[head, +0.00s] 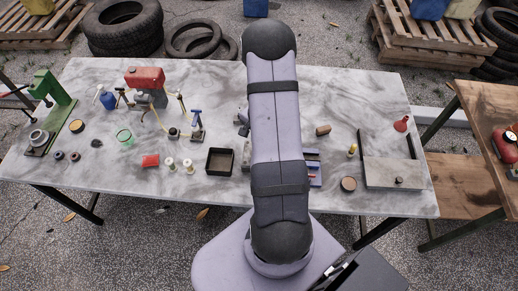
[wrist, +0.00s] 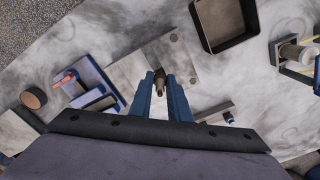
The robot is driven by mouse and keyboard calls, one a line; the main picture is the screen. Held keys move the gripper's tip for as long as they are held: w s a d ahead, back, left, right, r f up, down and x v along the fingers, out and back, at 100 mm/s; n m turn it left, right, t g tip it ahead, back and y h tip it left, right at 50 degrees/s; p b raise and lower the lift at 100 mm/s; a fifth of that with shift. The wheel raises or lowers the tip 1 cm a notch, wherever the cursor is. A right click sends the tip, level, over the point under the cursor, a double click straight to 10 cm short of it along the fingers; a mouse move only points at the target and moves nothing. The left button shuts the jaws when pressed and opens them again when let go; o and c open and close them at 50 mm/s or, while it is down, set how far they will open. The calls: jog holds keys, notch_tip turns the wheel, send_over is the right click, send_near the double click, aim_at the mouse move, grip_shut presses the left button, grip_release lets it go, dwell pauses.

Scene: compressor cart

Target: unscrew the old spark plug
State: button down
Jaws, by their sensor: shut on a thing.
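The spark plug (wrist: 159,86) shows in the wrist view as a small dark and brownish upright piece between my fingers. It stands at a grey metal block (wrist: 133,70), and I cannot tell whether its thread is still seated there. My gripper (wrist: 160,78) has two blue fingers shut on the plug from both sides. The plug's lower end is hidden. In the head view my own arm covers the gripper and the plug.
A black square tray (head: 219,161) stands left of my arm. A blue holder (wrist: 87,82) with a reddish piece lies beside the block. A red-topped machine (head: 145,78) stands at the back left. A large grey plate (head: 392,173) lies at the right.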

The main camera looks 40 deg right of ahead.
jog(key=shift+r+p, duration=1.25)
jog(key=shift+r, duration=0.55)
